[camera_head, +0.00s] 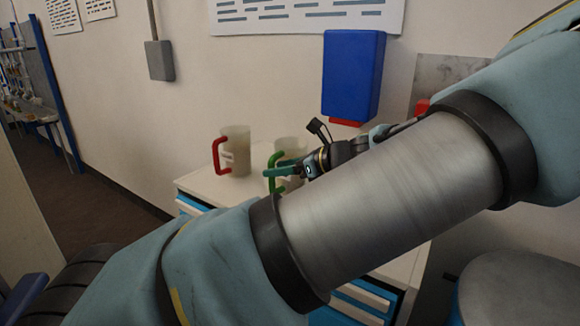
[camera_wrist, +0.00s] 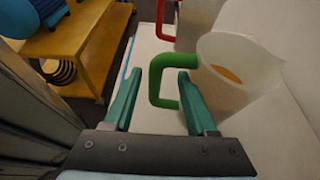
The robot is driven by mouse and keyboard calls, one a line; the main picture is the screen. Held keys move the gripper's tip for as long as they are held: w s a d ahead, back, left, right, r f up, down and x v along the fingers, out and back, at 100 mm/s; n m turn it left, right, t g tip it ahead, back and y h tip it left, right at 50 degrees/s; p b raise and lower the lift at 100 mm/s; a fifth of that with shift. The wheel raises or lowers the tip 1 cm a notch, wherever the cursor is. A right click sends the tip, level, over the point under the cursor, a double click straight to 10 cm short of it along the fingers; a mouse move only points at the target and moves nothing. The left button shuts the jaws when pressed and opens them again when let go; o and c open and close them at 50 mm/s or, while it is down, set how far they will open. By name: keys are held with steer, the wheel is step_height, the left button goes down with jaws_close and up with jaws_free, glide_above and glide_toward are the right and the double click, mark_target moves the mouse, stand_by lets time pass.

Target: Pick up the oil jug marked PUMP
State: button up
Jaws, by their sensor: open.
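A translucent jug with a green handle (camera_head: 292,150) stands on a white-topped cabinet, partly hidden by my gripper. In the wrist view this green-handled jug (camera_wrist: 235,75) holds some amber liquid. A second jug with a red handle (camera_head: 237,150) stands to its left; it also shows in the wrist view (camera_wrist: 190,22). I see no readable PUMP marking on either jug. My gripper (camera_head: 290,168) is open at the green handle. In the wrist view the green fingers of my gripper (camera_wrist: 168,78) lie on either side of the green handle, and I cannot tell whether they touch it.
The cabinet top (camera_head: 200,182) has bare room at its left front. A blue box (camera_head: 352,75) hangs on the wall behind the jugs. A yellow bench (camera_wrist: 70,40) shows at the left of the wrist view.

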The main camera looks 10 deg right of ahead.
steer(key=p+x, duration=0.1)
steer(key=x, duration=0.1)
steer(key=p+x, duration=0.1)
steer(key=x, duration=0.2)
steer(key=shift+a+r, duration=0.2)
steer(key=shift+a, duration=0.2)
jaws_close()
stand_by(0.4)
